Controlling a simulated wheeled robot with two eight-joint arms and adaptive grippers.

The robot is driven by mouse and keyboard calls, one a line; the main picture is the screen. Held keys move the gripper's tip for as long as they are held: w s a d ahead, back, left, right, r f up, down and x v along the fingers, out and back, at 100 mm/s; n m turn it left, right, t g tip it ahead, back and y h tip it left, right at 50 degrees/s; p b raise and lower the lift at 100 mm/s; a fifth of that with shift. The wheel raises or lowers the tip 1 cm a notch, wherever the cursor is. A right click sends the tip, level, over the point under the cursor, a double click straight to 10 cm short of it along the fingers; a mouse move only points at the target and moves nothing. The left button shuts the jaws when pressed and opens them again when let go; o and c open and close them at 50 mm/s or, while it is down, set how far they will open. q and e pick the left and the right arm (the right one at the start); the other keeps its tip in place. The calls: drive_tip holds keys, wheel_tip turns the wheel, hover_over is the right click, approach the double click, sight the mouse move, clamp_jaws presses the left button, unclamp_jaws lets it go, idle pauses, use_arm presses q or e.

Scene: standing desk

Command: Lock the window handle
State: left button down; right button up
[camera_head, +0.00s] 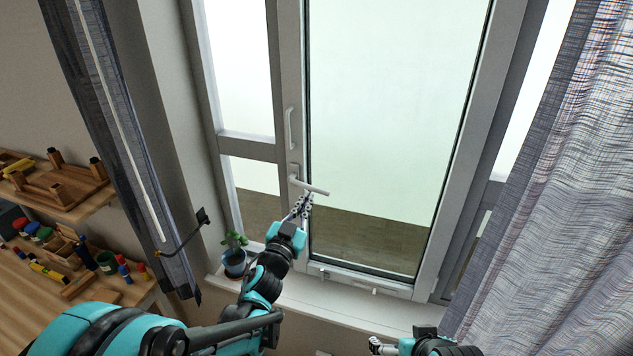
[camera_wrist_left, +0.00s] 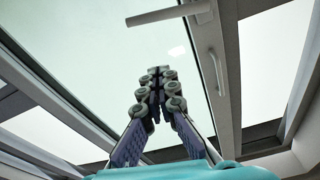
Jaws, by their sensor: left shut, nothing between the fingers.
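The white window handle (camera_head: 312,187) sticks out sideways, pointing right from the frame's left upright, nearly level. My left gripper (camera_head: 305,199) is shut and empty, its fingertips just below the handle. I cannot tell in the head view whether they touch it. In the left wrist view the handle (camera_wrist_left: 168,14) is at the top, with a visible gap to the shut fingertips (camera_wrist_left: 156,76). My right gripper (camera_head: 377,346) is low at the bottom edge, away from the window handle; its opening is not clear.
A vertical pull (camera_head: 289,128) is on the frame above the handle. A potted plant (camera_head: 234,259) stands on the sill (camera_head: 335,299), left of my left arm. Curtains hang at left (camera_head: 112,125) and right (camera_head: 560,200). Wooden shelves with small items are at far left.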

use_arm(q)
drive_tip(key=shift+s, duration=0.1)
drive_tip(key=r, duration=0.1)
hover_over(315, 190)
drive_tip(key=s+d, duration=0.1)
drive_tip(key=shift+s+a+f, duration=0.15)
drive_tip(key=shift+a+f, duration=0.1)
drive_tip(key=shift+f, duration=0.65)
drive_tip(key=shift+s+a+f, duration=0.15)
drive_tip(key=shift+a+f, duration=0.05)
drive_tip(key=shift+f, duration=0.65)
